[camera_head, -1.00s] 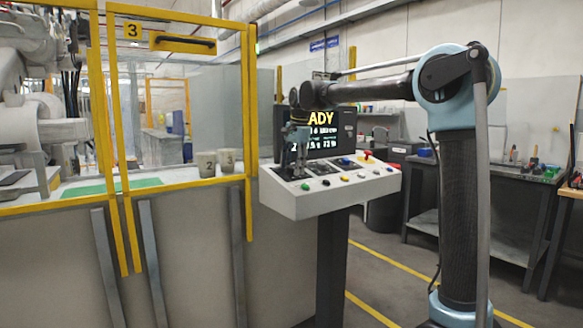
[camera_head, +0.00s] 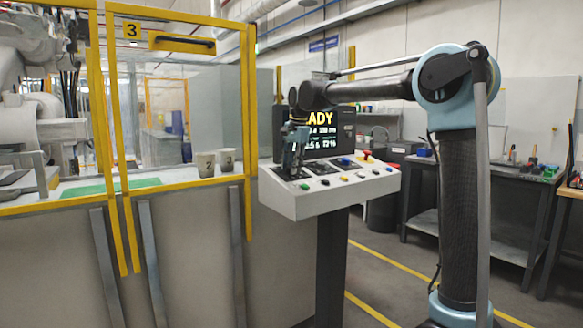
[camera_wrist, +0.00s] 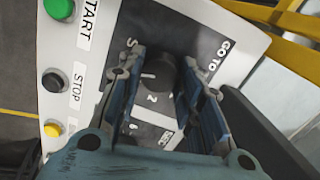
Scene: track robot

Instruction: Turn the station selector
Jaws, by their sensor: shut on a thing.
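The station selector (camera_wrist: 156,74) is a dark round knob on a dark plate, with a "2" printed beside it and a "GO TO" label to its right in the wrist view. My gripper (camera_wrist: 160,80) has its blue-grey fingers on either side of the knob and is shut on it. Part of the plate's lettering is hidden by the fingers. In the head view my gripper (camera_head: 291,162) points down at the left end of the sloped white console (camera_head: 325,205). The knob there is hidden by the gripper.
Green START (camera_wrist: 59,8) and dark STOP (camera_wrist: 53,82) buttons, and a yellow button (camera_wrist: 52,129), sit left of the plate. A screen (camera_head: 335,143) reading "ADY" stands behind the console. A yellow-framed fence (camera_head: 250,110) is close on the left.

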